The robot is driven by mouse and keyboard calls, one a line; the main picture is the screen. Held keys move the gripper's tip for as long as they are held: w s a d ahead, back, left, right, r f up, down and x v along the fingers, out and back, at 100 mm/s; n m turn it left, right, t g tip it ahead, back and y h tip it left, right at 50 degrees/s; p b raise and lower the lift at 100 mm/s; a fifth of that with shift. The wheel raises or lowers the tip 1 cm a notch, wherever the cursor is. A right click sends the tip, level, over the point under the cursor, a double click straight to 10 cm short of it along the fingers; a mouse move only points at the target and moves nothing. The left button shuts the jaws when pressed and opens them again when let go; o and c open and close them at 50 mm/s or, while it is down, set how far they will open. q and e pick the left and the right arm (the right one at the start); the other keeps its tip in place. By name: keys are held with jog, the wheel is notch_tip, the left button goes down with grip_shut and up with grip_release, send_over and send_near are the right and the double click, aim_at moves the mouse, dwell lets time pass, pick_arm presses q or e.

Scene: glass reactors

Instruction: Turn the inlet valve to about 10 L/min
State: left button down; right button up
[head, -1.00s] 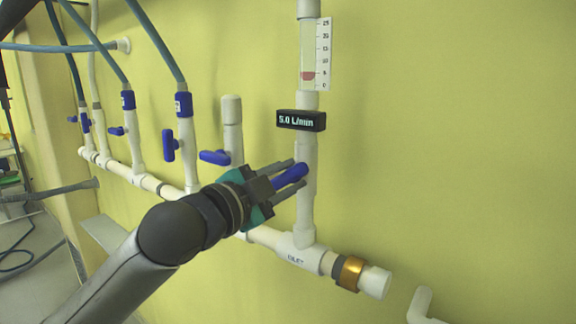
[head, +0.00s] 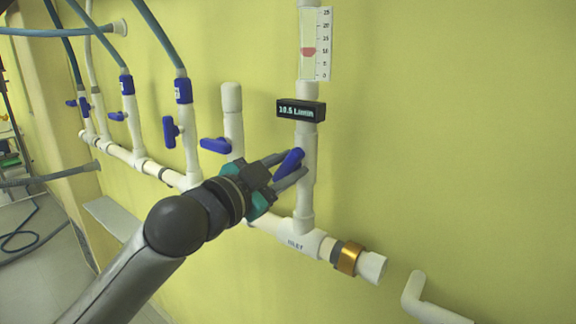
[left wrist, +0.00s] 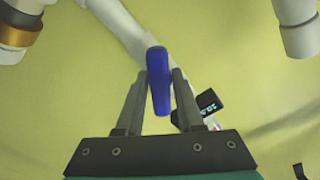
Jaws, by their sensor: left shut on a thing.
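The blue inlet valve handle (head: 289,164) sits on the white vertical inlet pipe (head: 306,200), tilted up to the right in the head view. My left gripper (head: 285,168) is shut on the handle, with a finger on each side. In the left wrist view the handle (left wrist: 158,82) stands between the two fingers (left wrist: 157,98). The black display (head: 301,109) above it reads about 10.5 L/min. The red float (head: 308,51) in the flow tube is near the 10 mark on the scale (head: 322,45). My right gripper is not in view.
Other blue valve handles (head: 215,146) (head: 171,131) stand on branch pipes to the left, close to my left arm. A brass ring (head: 348,257) is on the pipe at lower right. The yellow wall (head: 450,130) is bare to the right.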

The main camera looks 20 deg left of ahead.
aim_at(283, 171)
pick_arm(q)
jog(key=c, duration=0.7)
grip_release()
jog(key=b+v, duration=0.1)
jog(key=v, duration=0.3)
jog(key=shift+f, duration=0.2)
jog(key=shift+r+p+v, duration=0.2)
jog(key=shift+p+v, duration=0.3)
jog(key=shift+v, duration=0.5)
jog(key=shift+p+v, duration=0.7)
jog(key=shift+v, duration=0.1)
